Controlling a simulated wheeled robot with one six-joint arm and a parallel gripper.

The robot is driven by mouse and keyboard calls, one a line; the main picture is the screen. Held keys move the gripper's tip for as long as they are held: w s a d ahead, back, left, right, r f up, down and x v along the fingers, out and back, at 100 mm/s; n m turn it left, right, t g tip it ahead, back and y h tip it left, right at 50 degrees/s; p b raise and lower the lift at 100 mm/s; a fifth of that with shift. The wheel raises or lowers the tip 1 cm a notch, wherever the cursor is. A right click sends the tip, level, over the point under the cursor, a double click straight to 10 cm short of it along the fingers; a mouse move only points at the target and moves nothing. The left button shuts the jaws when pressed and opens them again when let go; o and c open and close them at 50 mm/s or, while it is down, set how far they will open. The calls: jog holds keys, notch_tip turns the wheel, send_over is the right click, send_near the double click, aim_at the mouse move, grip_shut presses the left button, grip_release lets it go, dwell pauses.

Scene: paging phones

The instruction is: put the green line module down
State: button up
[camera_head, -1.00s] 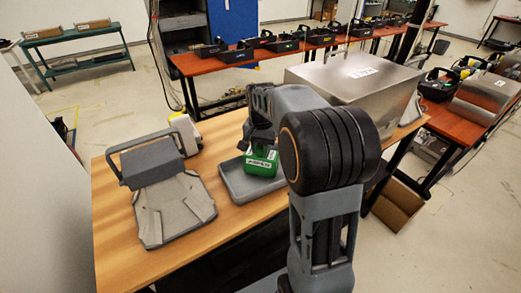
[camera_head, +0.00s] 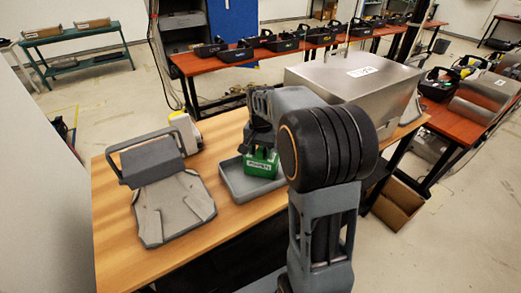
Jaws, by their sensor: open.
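The green line module (camera_head: 261,164) has a white label on its front. It stands upright in the shallow grey tray (camera_head: 232,184) on the wooden table. My gripper (camera_head: 262,150) is directly above it, pointing down, with its dark fingers at the module's top. The jaws are open; whether the fingers still touch the module cannot be told. My arm hides the right part of the tray.
A grey fixture with a raised handle (camera_head: 175,207) stands on the table's left side. A white and yellow item (camera_head: 186,132) is behind it. A large metal box (camera_head: 350,83) stands to the right. Bare wood lies in front of the tray.

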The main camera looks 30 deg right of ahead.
jog(key=shift+r, duration=0.1)
notch_tip(320, 180, up, 11)
jog(key=s+a+f+n+t, duration=0.2)
jog(key=s+a+f+n, duration=0.1)
jog(key=s, duration=0.5)
jog(key=s+a+f+n+t, duration=0.2)
jog(key=s+a+f+n, duration=0.2)
jog(key=s, duration=0.4)
jog(key=shift+s+a+f+n, duration=0.2)
jog(key=shift+s+a+n, duration=0.15)
jog(key=shift+a+n, duration=0.55)
